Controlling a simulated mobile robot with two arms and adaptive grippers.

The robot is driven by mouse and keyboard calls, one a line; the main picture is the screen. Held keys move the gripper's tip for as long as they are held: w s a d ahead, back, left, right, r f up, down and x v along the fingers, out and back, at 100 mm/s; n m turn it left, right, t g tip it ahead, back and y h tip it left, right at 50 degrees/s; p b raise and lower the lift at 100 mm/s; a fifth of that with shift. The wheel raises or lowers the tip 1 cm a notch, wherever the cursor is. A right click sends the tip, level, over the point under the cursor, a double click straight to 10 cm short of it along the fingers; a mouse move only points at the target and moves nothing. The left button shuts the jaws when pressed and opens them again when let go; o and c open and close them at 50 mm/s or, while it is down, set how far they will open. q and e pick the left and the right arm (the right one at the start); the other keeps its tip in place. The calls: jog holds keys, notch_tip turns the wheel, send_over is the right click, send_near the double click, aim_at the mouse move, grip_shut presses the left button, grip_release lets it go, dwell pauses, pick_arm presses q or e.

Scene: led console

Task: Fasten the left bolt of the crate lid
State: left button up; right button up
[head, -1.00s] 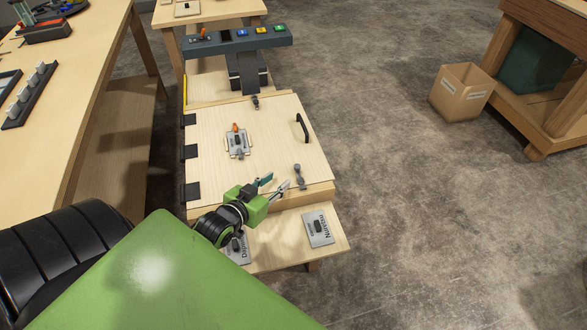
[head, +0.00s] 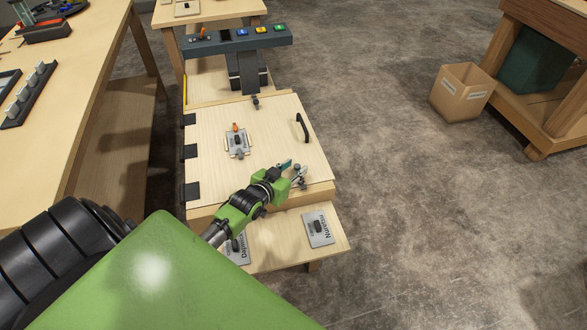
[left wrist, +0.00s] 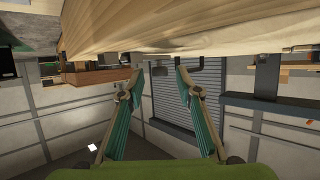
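The pale wooden crate lid (head: 212,172) lies flat on the crate, with dark hinges on its left edge and a black handle (head: 302,127) near its right edge. A small grey bolt (head: 300,184) is at the lid's near edge, partly hidden by my left gripper. Another bolt (head: 255,102) is at the far edge. My left gripper (head: 294,168) is over the near right of the lid, at the near bolt. Its two fingers stand apart with nothing visible between them in the left wrist view (left wrist: 161,72). I cannot tell whether they touch the bolt. My right gripper is out of view.
A metal latch plate (head: 237,144) with an orange-tipped lever is on the lid. A dark console bar (head: 240,42) with coloured buttons stands beyond it. A labelled plate (head: 318,229) lies on the near shelf. A cardboard box (head: 462,92) stands on the open floor at right.

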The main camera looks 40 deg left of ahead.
pick_arm(q)
grip_shut()
jog(key=shift+s+d+r+p, duration=0.1)
jog(key=shift+s+d+p, duration=0.8)
jog(key=shift+d+p, duration=0.2)
jog(key=shift+s+d, duration=0.1)
jog(key=shift+f, duration=0.3)
grip_release()
jog(key=shift+r, duration=0.2)
jog(key=a+v, duration=0.1)
jog(key=v, duration=1.1)
jog(key=shift+d, duration=0.45)
